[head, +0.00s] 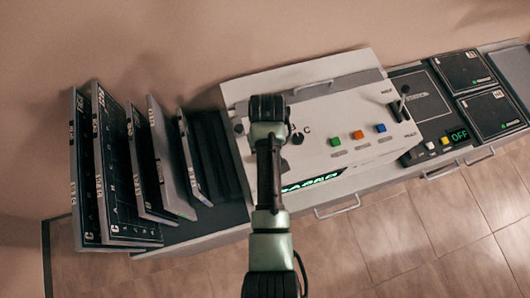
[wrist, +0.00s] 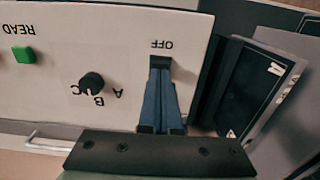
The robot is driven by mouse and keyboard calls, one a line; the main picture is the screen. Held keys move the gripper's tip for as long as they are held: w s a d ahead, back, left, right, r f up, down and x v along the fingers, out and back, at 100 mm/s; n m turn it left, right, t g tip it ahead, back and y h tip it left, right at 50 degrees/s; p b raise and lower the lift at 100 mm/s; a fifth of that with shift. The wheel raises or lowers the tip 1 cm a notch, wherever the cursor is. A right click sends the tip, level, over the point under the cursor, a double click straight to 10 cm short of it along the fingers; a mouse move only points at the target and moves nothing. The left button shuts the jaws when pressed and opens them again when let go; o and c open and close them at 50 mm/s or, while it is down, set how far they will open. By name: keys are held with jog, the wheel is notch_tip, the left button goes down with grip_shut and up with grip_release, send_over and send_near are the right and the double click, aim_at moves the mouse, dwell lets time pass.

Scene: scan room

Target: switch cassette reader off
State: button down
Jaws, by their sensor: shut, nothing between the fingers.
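The cassette reader (head: 350,112) is a white slanted box with green, orange and blue buttons and a lit green display (head: 312,181) on its front edge, partly hidden by my arm. In the wrist view its panel (wrist: 125,55) appears upside down, with a dark slot (wrist: 158,62) beside the OFF label. My gripper (wrist: 160,75) is shut and empty, its blue-grey fingertips at this slot. The fingers cover most of the slot, so the switch's position and any contact cannot be told. In the head view the gripper (head: 267,105) is over the reader's left end, fingertips hidden.
A black selector knob (wrist: 91,83) and the green READ button (wrist: 23,55) are beside the fingers. Upright cassettes (head: 120,170) stand in a rack at the left.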

jog(key=shift+f+b, duration=0.6)
jog(key=shift+f, duration=0.3)
jog(key=shift+r, duration=0.15)
notch_tip(320, 180, up, 7)
jog(key=p, duration=0.7)
dwell(0.3)
dwell(0.5)
